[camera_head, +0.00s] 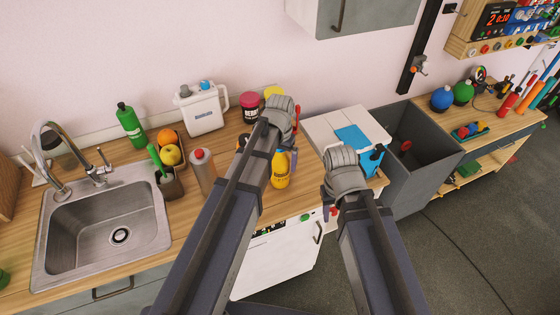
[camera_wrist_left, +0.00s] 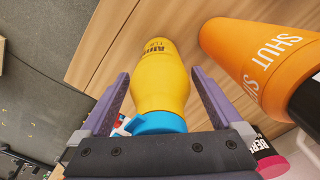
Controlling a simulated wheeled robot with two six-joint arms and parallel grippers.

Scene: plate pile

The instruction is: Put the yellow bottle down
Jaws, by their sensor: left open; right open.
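The yellow bottle (camera_head: 281,172) appears to stand upright on the wooden counter, near its front edge. My left arm hides part of it in the head view. In the left wrist view the yellow bottle (camera_wrist_left: 162,78) has a blue cap and lies between the two purple fingers of my left gripper (camera_wrist_left: 160,88). Those fingers are open, with gaps beside the bottle. My left gripper (camera_head: 283,152) also shows at the bottle in the head view. My right gripper (camera_head: 350,190) is open to the right of it, away from the bottle, with its fingers partly hidden.
An orange bottle (camera_wrist_left: 250,55) is close beside the yellow one in the left wrist view. A red jar (camera_head: 249,105) stands behind. A red-capped bottle (camera_head: 203,172), a fruit tray (camera_head: 182,146) and a sink (camera_head: 105,225) are on the left. A blue item (camera_head: 353,138) lies on the right.

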